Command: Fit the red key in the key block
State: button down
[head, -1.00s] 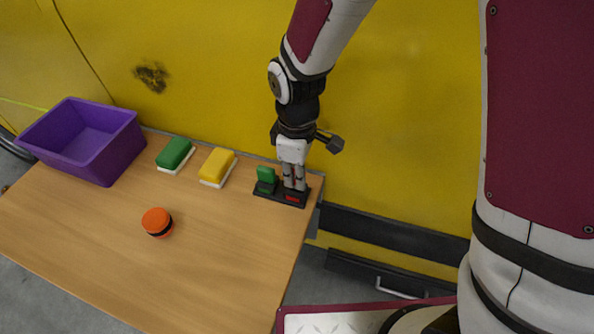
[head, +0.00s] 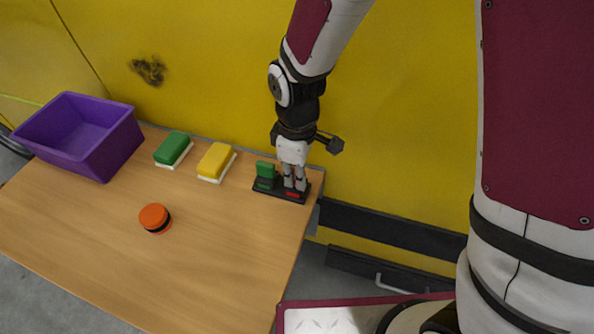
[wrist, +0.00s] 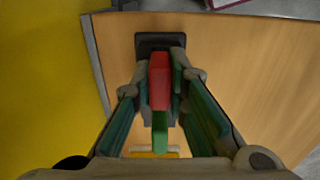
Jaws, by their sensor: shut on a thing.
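The key block (head: 267,193) is a dark base at the back right corner of the table. A green key (head: 265,171) stands upright on its left part, and a red patch marks its front right. My gripper (head: 294,185) points down over the right part of the block. In the wrist view my gripper (wrist: 160,80) is shut on the red key (wrist: 159,85), with the green key (wrist: 160,135) beyond it and part of the block (wrist: 158,40) showing. The red key's lower end is hidden, so I cannot tell whether it sits in the block.
A yellow-topped block (head: 214,160) and a green-topped block (head: 173,149) lie left of the key block. A purple bin (head: 112,151) stands at the far left. An orange round object (head: 154,217) is mid-table. The front of the wooden table (head: 215,265) is clear.

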jog(key=c, duration=1.5)
grip_release()
jog(key=shift+r, duration=0.15)
notch_tip(320, 180, up, 12)
jog(key=s+d+r+m+t, duration=0.1)
jog(key=s+d+r+m, duration=0.3)
jog(key=s+d, duration=0.1)
jog(key=s+d+r+m+t, duration=0.1)
jog(key=s+d+r+m, duration=0.2)
jog(key=s+d+m, duration=0.2)
jog(key=s+d+r+m+t, duration=0.2)
jog(key=s+d+r+m, duration=0.2)
jog(key=d, duration=0.4)
jog(key=shift+s+d+r+m, duration=0.1)
jog(key=shift+s+r+m, duration=0.2)
jog(key=shift+s+m, duration=0.35)
jog(key=shift+s, duration=0.15)
